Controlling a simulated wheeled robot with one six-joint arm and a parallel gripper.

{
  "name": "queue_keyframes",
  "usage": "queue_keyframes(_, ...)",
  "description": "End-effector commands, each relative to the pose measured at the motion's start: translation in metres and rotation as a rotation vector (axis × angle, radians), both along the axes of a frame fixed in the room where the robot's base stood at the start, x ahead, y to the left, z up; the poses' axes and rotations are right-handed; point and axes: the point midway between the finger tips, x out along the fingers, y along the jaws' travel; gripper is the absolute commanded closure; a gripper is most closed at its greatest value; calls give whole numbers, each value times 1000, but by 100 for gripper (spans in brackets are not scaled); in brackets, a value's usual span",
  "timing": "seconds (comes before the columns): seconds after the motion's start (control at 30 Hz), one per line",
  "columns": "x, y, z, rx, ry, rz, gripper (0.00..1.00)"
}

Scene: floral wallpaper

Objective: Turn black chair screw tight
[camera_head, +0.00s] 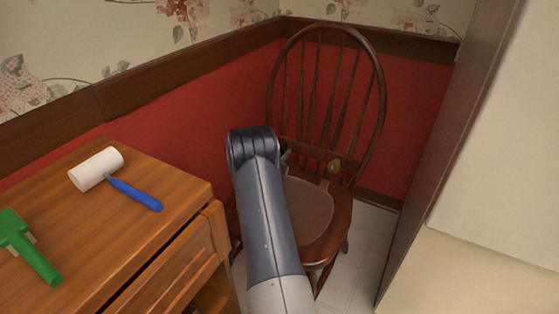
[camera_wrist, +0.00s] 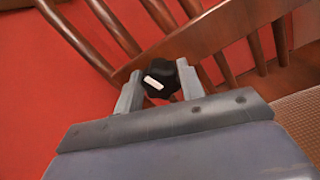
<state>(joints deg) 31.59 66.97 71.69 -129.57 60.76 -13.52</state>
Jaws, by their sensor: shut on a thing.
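The wooden chair (camera_head: 378,80) stands in the corner, with a round hooped back, several spindles and a pale seat pad. In the wrist view, a black knob-like screw (camera_wrist: 158,71) with a white mark sits at the chair's wooden back rail (camera_wrist: 222,28). My gripper (camera_wrist: 159,84) has one grey finger on each side of the screw and is shut on it. In the head view, my arm covers part of the chair, and the black screw cannot be made out.
A wooden cabinet (camera_head: 150,235) stands at the left. On it lie a white-headed mallet with a blue handle (camera_head: 98,169) and a green tool (camera_head: 30,250). A small brass-coloured piece (camera_head: 335,166) shows on the chair. A pale panel (camera_head: 500,150) closes off the right side.

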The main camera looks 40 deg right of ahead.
Motion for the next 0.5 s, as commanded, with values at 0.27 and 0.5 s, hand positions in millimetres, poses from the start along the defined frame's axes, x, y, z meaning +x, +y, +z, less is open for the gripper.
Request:
queue_keyframes(0.27,-1,0,-6,52,-180,0,86)
queue_keyframes(0.5,-1,0,-3,77,-267,0,86)
